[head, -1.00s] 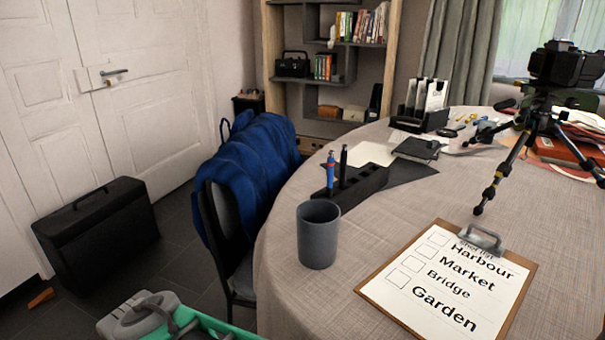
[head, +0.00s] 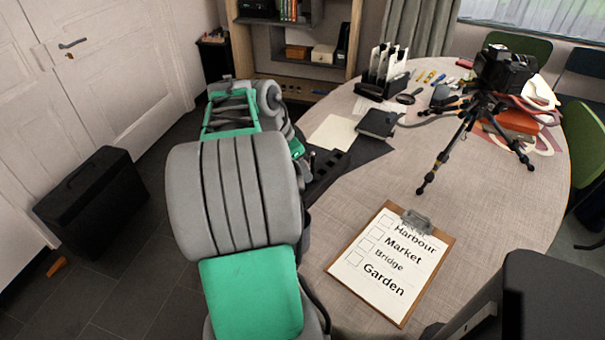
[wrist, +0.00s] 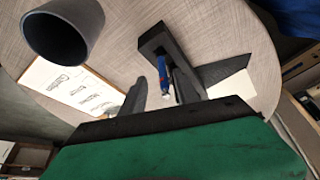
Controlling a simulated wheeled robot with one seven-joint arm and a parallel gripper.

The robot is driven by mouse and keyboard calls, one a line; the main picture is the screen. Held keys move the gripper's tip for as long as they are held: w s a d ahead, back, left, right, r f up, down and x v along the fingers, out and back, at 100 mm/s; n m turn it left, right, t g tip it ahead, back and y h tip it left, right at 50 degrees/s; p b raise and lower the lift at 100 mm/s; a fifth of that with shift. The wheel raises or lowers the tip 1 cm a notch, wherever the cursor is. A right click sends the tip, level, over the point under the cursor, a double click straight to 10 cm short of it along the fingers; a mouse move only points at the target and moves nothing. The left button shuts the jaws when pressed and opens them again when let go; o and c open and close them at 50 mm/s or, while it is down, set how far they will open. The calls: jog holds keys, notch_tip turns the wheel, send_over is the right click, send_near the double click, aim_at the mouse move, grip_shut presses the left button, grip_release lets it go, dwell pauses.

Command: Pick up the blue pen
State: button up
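The blue pen (wrist: 162,68) stands in the dark pen holder (wrist: 153,38) in the wrist view. My gripper (wrist: 157,78) is open, with one dark finger on each side of the pen in that picture. I see no finger clearly touching it, and how far the pen reaches in between them is hard to tell. In the head view my arm hides the blue pen and the gripper's fingers. Only part of the holder (head: 328,172) shows there, beside my arm.
A grey mug (wrist: 62,32) stands near the holder. A clipboard (head: 391,262) lies at the table's front. A chair with a blue jacket is mostly hidden.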

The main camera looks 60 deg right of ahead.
aim_at(303, 184)
jog(key=x, duration=0.5)
jog(key=shift+w+d+f, duration=0.2)
jog(key=shift+d+f, duration=0.05)
jog(key=shift+f, duration=0.05)
grip_shut()
